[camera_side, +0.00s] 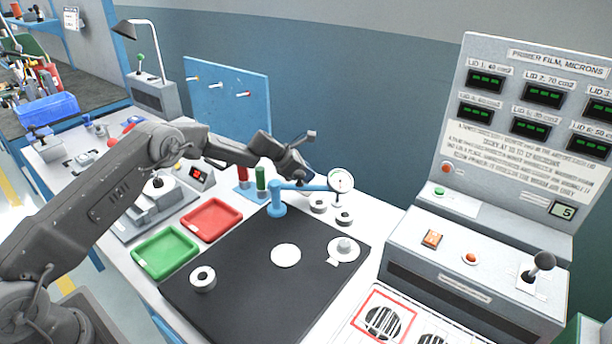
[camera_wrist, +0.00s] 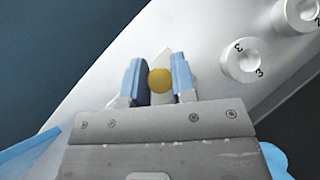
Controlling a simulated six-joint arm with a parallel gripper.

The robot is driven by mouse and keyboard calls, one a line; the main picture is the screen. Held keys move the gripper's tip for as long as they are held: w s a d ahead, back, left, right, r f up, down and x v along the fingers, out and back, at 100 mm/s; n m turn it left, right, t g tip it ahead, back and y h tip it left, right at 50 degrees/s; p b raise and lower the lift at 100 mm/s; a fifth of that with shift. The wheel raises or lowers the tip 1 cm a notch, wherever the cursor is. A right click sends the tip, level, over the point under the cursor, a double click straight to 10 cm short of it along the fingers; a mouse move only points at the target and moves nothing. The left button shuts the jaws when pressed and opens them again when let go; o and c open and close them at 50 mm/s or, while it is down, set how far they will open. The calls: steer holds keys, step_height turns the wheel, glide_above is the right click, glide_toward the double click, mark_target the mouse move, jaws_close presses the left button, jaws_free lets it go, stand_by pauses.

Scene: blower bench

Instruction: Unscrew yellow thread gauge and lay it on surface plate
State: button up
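In the side view my gripper (camera_side: 305,172) is low behind the blue dial stand, and the yellow gauge is hidden there. A red gauge (camera_side: 243,172) and a green gauge (camera_side: 261,178) stand upright to its left. The dark surface plate (camera_side: 240,300) lies in front, on the white bench.
On the plate are a white disc (camera_side: 285,255), a ring part (camera_side: 203,279) and a flanged part (camera_side: 343,249). A dial indicator (camera_side: 341,181) on a blue stand is close to my gripper. A green tray (camera_side: 166,252) and red tray (camera_side: 211,219) lie left. Small rings (camera_wrist: 241,62) lie right.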

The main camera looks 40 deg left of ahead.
steer(key=shift+d, duration=0.2)
jaws_close()
steer(key=shift+d+n+t+y, duration=0.2)
steer(key=shift+n+t+y, duration=0.3)
steer(key=shift+n, duration=0.4)
steer(key=shift+a+n+t+y, duration=0.1)
steer(key=shift+n+t+y, duration=0.2)
steer(key=shift+n+y, duration=1)
steer(key=shift+o, duration=1.8)
jaws_free()
steer(key=shift+a, duration=0.1)
